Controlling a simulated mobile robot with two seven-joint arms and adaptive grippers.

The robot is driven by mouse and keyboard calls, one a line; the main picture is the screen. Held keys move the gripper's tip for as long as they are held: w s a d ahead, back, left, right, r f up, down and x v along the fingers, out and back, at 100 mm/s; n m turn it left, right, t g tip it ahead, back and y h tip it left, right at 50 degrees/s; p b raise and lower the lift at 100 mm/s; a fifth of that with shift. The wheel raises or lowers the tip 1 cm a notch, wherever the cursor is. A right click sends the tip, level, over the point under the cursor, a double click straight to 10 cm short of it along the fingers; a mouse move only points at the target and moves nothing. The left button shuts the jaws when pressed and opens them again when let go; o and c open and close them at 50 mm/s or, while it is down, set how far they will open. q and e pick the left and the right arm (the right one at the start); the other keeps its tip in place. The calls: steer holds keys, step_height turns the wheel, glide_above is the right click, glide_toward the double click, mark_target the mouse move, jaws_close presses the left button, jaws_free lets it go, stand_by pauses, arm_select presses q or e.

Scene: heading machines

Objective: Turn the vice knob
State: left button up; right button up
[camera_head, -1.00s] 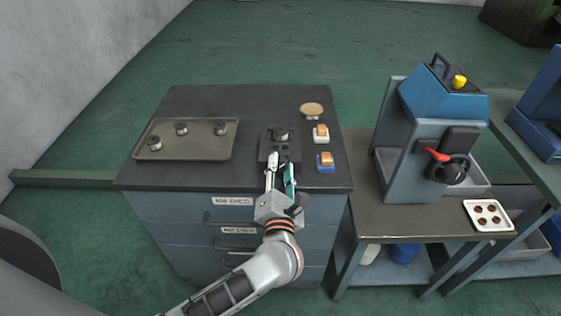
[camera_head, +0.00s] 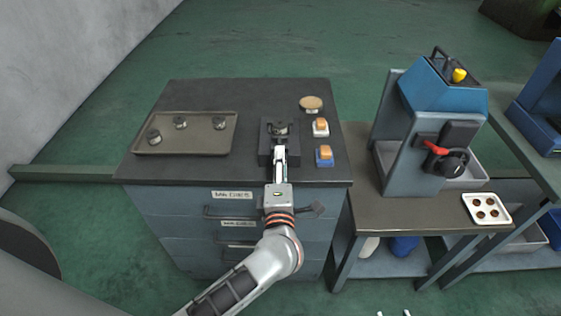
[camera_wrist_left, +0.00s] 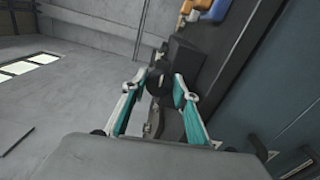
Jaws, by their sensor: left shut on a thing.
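The dark vice (camera_head: 266,149) stands on the dark top of the drawer cabinet, with a small round metal part (camera_head: 280,129) on it. My left gripper (camera_head: 280,152) reaches it from the cabinet's front edge. In the head view its fingers lie one over the other and hide the knob. In the left wrist view the fingers (camera_wrist_left: 154,88) of my left gripper stand on both sides of the round black vice knob (camera_wrist_left: 158,84) and are shut on it. Two small pale tips, seemingly my right gripper (camera_head: 393,313), show apart at the bottom edge.
A tray (camera_head: 192,150) with several round metal parts lies left of the vice. An orange-and-white switch (camera_head: 320,127), an orange-and-blue switch (camera_head: 325,156) and a round tan disc (camera_head: 311,103) lie right of it. A blue-grey machine (camera_head: 410,150) stands on the right table.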

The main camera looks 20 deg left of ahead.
stand_by(0.3)
arm_select(q)
steer(key=shift+d, duration=0.1)
steer(key=o, duration=1.1)
steer(key=shift+s, duration=0.1)
steer(key=v, duration=1.2)
